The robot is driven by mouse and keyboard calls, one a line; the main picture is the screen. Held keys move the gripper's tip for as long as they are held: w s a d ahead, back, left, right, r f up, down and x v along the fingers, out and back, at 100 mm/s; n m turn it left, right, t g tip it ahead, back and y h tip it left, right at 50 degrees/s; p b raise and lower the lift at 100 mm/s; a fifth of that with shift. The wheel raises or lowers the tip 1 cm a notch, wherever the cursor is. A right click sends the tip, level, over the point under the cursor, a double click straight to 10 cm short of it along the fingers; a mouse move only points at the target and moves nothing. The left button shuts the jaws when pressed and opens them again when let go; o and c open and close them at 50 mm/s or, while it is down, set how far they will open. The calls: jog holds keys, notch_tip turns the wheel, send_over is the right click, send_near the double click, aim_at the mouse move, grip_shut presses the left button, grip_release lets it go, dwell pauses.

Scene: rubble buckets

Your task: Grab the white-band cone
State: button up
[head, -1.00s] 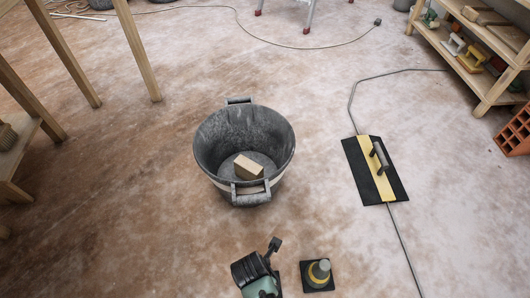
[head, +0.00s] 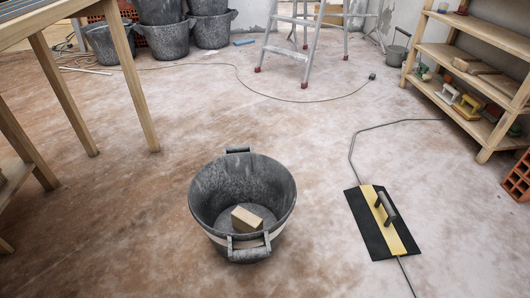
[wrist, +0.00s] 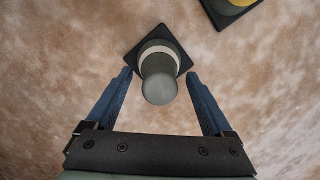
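The white-band cone (wrist: 158,54) shows in the wrist view, seen from above. It has a grey-green rounded top, a white band and a dark square base on the floor. My gripper (wrist: 159,73) is open, with one blue finger on each side of the cone. The fingertips appear near the base's lower corners; I cannot tell whether they touch the cone. The cone and my gripper are not in the head view.
A second cone with a yellow band (wrist: 240,3) is partly cut off at the wrist view's upper right. In the head view, a grey bucket (head: 207,210) holds a tan block (head: 246,219). A black-and-yellow trowel (head: 375,218) and a cable lie to its right.

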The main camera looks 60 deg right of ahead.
grip_shut()
jog(key=shift+r, duration=0.1)
dwell(0.5)
